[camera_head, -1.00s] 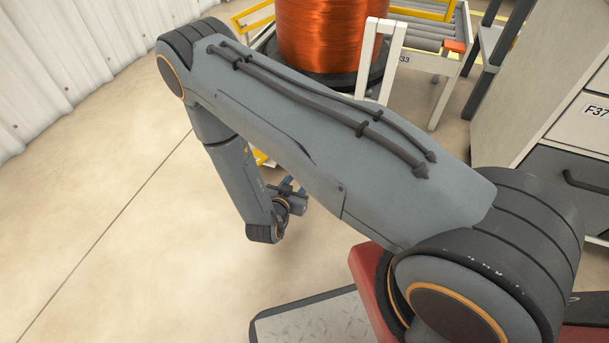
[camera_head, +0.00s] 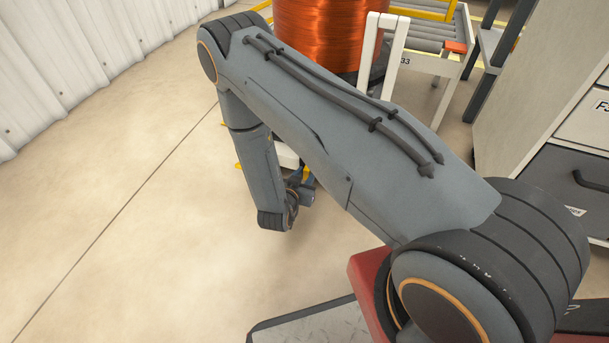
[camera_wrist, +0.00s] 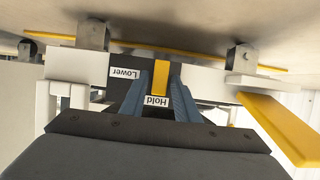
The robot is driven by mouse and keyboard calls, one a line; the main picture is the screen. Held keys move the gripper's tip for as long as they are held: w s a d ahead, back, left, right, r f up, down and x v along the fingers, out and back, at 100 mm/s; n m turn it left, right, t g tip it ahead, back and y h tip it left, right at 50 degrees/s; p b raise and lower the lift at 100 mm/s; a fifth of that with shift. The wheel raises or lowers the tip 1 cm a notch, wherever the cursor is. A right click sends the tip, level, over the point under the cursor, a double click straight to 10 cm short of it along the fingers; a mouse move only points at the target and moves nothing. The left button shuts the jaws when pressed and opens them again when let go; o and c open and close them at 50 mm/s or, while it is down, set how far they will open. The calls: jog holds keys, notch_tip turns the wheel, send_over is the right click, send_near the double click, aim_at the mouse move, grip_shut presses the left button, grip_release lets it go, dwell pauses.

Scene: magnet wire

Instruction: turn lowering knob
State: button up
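In the wrist view, a yellow knob (camera_wrist: 161,76) sits upright in the picture on a dark panel (camera_wrist: 124,61). A "Lower" label (camera_wrist: 125,73) is on its left and a "Hold" label (camera_wrist: 157,101) is below it, both upside down. My gripper (camera_wrist: 160,84) has its two blue fingers on either side of the yellow knob. The fingers stand apart, with the knob between their tips; I cannot tell whether they touch it. In the head view, my gripper (camera_head: 303,188) is small and partly hidden by my arm, and the knob is hidden.
White frame parts (camera_wrist: 75,64) and a yellow bar (camera_wrist: 280,128) flank the panel in the wrist view. In the head view, a copper wire spool (camera_head: 320,35) stands behind my arm, near a roller conveyor (camera_head: 428,45). Grey cabinets (camera_head: 560,160) are at right. Floor at left is open.

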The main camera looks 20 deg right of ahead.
grip_shut()
